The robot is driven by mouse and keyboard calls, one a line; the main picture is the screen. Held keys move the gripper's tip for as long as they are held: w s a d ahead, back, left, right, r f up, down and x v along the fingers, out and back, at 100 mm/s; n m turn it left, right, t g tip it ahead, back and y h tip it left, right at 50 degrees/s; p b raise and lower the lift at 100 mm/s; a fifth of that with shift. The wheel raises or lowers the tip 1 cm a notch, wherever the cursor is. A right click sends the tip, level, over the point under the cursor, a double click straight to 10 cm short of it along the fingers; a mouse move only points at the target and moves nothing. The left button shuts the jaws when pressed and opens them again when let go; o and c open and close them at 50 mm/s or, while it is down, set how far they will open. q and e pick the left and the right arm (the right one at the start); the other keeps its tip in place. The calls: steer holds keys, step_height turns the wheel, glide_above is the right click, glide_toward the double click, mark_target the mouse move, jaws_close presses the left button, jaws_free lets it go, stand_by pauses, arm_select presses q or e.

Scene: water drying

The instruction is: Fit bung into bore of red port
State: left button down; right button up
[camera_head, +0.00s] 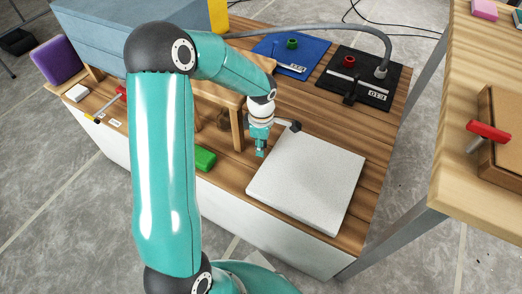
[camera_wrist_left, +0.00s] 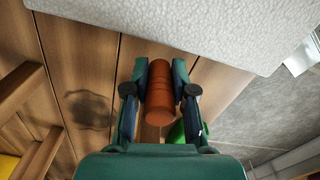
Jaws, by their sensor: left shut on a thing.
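My left gripper (camera_head: 260,149) points down over the wooden bench, beside the left corner of the pale slab. The bung is too small to make out in the head view. The red port (camera_head: 349,62) stands on a black mat (camera_head: 325,80) at the back right of the bench, well away from the gripper. Its bore is too small to see into. My right gripper is not in view.
A pale speckled slab (camera_head: 310,185) lies right of the gripper. A green block (camera_head: 204,158) lies to its left. A green port (camera_head: 292,43) sits on a blue mat (camera_head: 268,47). A grey hose (camera_head: 345,28) arches over to the black mat. A wooden stool (camera_head: 236,125) stands behind.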

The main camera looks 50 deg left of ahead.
arm_select(q)
steer(key=shift+f, duration=1.2)
steer(key=shift+f+b, duration=0.15)
steer(key=shift+b, duration=0.2)
steer(key=c, duration=1)
jaws_free()
steer(key=shift+o, duration=0.2)
